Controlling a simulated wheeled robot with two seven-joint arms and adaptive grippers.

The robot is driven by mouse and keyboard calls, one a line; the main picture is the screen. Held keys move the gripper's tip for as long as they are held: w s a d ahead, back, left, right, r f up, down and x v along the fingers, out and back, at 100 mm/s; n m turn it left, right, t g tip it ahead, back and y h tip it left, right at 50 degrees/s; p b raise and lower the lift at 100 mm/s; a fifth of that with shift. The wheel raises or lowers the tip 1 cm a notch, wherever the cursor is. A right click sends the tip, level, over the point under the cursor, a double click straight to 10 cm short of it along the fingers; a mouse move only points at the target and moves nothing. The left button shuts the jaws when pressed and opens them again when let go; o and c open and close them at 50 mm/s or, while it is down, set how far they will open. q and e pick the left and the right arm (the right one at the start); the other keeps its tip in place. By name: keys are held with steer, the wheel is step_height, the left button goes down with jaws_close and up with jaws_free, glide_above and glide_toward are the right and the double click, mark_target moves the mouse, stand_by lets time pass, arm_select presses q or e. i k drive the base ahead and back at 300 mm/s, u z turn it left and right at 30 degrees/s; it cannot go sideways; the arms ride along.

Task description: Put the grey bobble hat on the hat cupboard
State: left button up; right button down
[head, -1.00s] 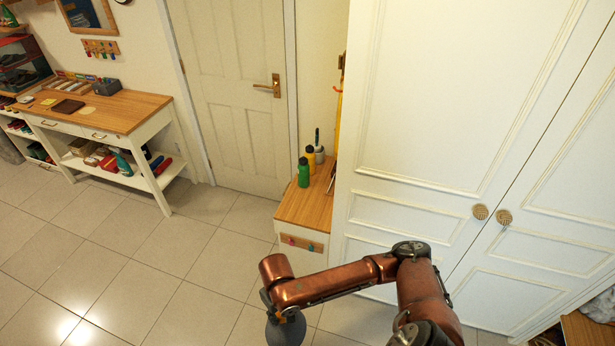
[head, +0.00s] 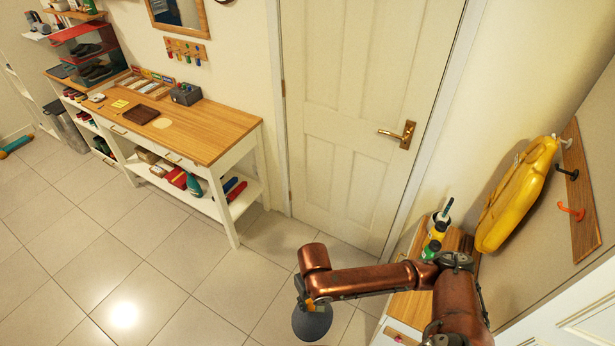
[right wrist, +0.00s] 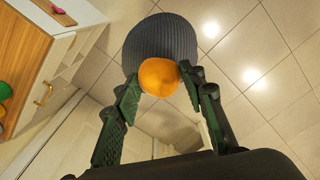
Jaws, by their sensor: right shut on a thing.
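The grey bobble hat (right wrist: 160,42) is a ribbed dark grey hat with an orange bobble (right wrist: 159,77). My right gripper (right wrist: 160,80) is shut on the bobble, with one finger on each side. In the head view the hat (head: 312,322) hangs in the air over the floor, below my right gripper (head: 303,296). I cannot tell for certain which piece is the hat cupboard. A low wooden-topped cupboard (head: 408,308) stands right of the door, partly behind my right arm. My left gripper is not in view.
Bottles (head: 436,236) stand on the low cupboard. A yellow bag-like thing (head: 517,195) hangs by a hook rail (head: 581,190). A wooden-topped workbench (head: 215,128) stands left of the closed door (head: 372,100). The tiled floor (head: 130,275) between is clear.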

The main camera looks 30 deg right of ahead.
mark_target(417, 298)
steer(key=i, duration=1.6)
steer(key=z, duration=3.2)
steer(key=i, duration=0.5)
